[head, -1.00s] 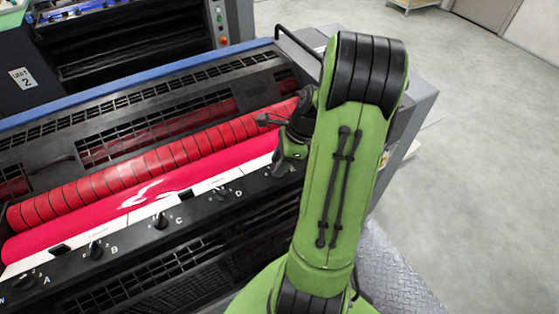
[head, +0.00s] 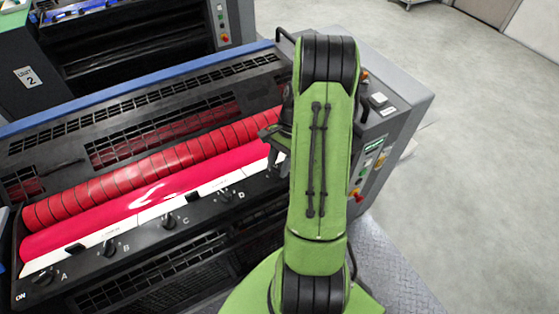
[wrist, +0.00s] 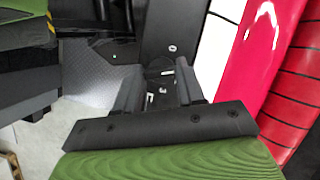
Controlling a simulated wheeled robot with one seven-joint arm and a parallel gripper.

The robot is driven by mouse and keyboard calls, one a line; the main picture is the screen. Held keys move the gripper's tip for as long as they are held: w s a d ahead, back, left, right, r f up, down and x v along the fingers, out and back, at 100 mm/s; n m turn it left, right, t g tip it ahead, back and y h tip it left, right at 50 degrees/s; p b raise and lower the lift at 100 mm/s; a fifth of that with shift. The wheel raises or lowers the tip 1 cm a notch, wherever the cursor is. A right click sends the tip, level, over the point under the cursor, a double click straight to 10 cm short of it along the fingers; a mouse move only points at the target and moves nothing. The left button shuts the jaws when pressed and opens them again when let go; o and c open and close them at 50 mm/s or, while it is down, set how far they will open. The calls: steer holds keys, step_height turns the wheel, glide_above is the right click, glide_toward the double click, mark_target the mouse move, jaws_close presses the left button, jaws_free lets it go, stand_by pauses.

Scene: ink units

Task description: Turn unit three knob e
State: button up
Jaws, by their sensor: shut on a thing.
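The ink unit's black control panel (head: 140,238) carries a row of black knobs. Knob A (head: 42,278), knob B (head: 109,248), knob C (head: 168,221) and knob D (head: 226,196) show in the head view. Knob E is hidden there by my gripper and arm. In the head view my gripper (head: 274,157) reaches down at the right end of the row, partly behind my arm. In the wrist view my gripper (wrist: 158,84) has its two fingers closed around dark knob E (wrist: 158,68), with the white letter beside it. The knob's exact angle is hard to read.
A red ribbed roller (head: 150,163) and a glossy pink-red roller (head: 150,195) run behind the knobs. A side console (head: 385,125) with buttons stands right of my arm. Another machine with a "UNIT 2" sign (head: 25,78) is behind. Grey floor on the right is clear.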

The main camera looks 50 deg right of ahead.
steer(key=n+g, duration=0.1)
steer(key=n, duration=0.2)
steer(key=n+g+h, duration=0.1)
steer(key=n, duration=0.1)
steer(key=shift+w+n, duration=0.2)
steer(key=shift+n, duration=0.2)
steer(key=n+g+h, duration=0.1)
steer(key=n, duration=0.3)
steer(key=shift+w+a+n, duration=0.1)
steer(key=shift+a+n, duration=0.05)
steer(key=shift+n, duration=0.25)
steer(key=shift+b, duration=0.3)
steer(key=o, duration=1)
steer(key=shift+o, duration=0.2)
steer(key=p+v, duration=0.2)
steer(key=v, duration=1.3)
steer(key=shift+w+a+r, duration=0.15)
steer(key=shift+w+r, duration=0.15)
steer(key=shift+w, duration=0.1)
